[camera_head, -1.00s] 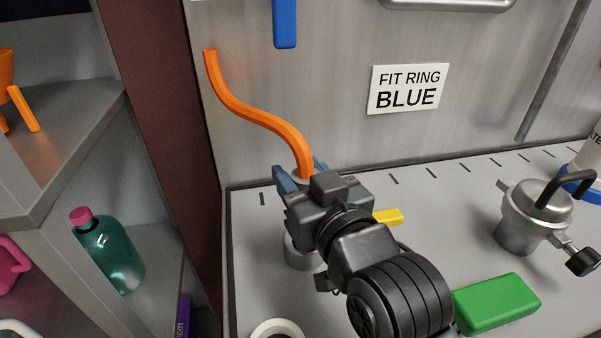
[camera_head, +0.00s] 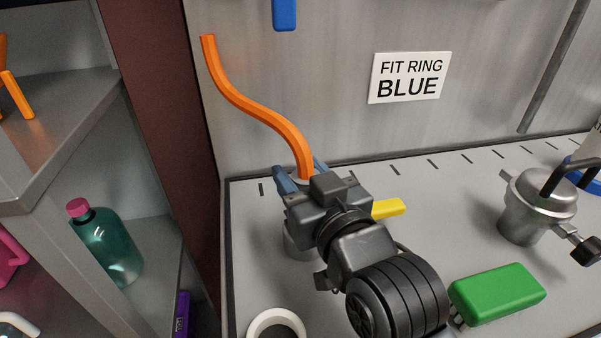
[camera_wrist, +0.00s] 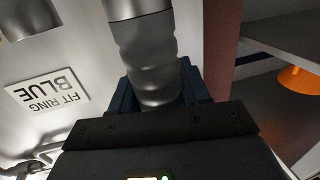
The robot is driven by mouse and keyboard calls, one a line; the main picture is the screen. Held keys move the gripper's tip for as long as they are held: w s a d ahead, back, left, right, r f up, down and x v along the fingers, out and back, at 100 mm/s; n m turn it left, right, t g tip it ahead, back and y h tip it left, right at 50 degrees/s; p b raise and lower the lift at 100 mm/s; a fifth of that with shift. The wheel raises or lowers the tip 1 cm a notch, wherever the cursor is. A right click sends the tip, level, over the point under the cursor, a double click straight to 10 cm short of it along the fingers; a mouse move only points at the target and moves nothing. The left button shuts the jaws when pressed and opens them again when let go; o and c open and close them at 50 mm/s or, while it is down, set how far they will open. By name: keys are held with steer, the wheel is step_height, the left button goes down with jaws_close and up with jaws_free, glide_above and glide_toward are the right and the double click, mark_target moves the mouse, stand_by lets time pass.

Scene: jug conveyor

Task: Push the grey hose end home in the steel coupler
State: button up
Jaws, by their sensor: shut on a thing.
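My gripper (camera_head: 303,177) is shut on the grey hose end, at the lower end of the orange hose (camera_head: 262,112). How deep the hose end sits in the coupler is hidden.
A yellow block (camera_head: 389,208) lies just right of my gripper, and a green block (camera_head: 497,294) is nearer. A lidded steel pot (camera_head: 525,215) stands at right, a white ring (camera_head: 276,322) at the front. Shelves with a teal bottle (camera_head: 108,245) are left. A wall sign (camera_head: 407,78) reads "FIT RING BLUE".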

steer(key=shift+f+b, duration=0.55)
steer(key=shift+f, duration=0.3)
steer(key=o, duration=1.3)
steer(key=shift+c, duration=0.2)
steer(key=v, duration=0.8)
steer(key=shift+b, duration=0.35)
